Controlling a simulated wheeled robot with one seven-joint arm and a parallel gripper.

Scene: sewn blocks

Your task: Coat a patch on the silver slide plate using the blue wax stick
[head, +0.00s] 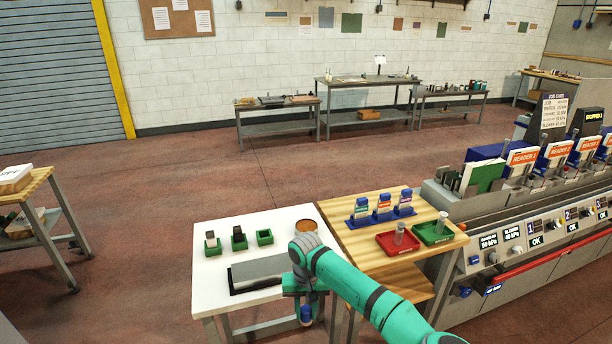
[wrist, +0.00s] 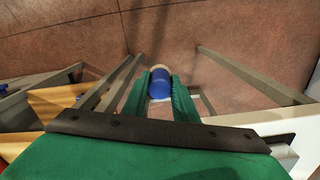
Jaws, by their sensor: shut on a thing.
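The silver slide plate (head: 262,271) lies flat on the white table near its front edge, partly covered by my arm at its right end. My gripper (head: 305,312) points down at the table's front right, right of the plate and apart from it. It is shut on the blue wax stick (head: 306,318). In the wrist view the blue wax stick (wrist: 160,84) sits between the green fingers of my gripper (wrist: 160,95), its pale end outward with floor behind it. No coated patch can be made out on the visible plate surface.
The adjoining wooden table (head: 345,238) carries bottles, a red tray (head: 397,246) and a green tray (head: 433,235).

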